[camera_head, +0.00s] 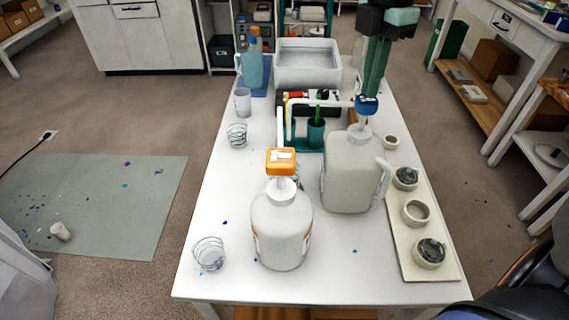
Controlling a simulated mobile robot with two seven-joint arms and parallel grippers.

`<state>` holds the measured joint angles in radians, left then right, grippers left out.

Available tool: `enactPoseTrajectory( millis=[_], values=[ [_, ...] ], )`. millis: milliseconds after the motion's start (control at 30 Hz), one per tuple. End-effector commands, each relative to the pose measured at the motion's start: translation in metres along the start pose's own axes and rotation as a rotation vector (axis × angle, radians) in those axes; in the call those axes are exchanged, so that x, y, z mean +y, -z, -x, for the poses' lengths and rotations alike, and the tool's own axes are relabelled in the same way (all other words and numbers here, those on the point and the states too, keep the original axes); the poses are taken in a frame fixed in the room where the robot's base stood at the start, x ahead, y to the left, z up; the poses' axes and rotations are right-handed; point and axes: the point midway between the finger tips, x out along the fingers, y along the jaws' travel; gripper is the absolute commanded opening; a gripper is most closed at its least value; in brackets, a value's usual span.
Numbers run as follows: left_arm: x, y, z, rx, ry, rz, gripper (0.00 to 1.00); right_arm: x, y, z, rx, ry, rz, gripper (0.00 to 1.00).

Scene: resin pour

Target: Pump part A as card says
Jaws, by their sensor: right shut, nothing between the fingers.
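A white jug with a blue pump head (367,105) stands right of the table's middle; its body (350,170) has a side handle. My right gripper (371,92) is shut and empty, pointing down right over the blue pump head; I cannot tell whether the tips touch it. A rounder white bottle (281,230) with an orange pump head (281,162) stands nearer. Clear ringed cups stand at the front left (209,254) and farther back (237,135). No readable card or part letter shows. My left gripper is not in view.
A pale tray (438,268) with several round pots lies along the right edge. The table's front left is mostly clear.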

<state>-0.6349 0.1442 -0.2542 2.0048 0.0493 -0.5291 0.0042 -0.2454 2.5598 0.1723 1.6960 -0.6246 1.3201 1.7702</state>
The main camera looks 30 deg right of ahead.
Motion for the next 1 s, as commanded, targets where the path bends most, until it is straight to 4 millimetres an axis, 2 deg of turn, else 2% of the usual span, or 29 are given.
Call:
enactPoseTrajectory(
  millis=[500,1000],
  values=[
    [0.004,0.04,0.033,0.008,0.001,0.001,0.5,0.0,0.0,0.059,0.0,-0.002,0.0,0.0],
    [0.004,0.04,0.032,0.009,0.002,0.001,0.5,0.0,0.0,0.059,0.0,-0.001,0.0,0.0]
  ],
)
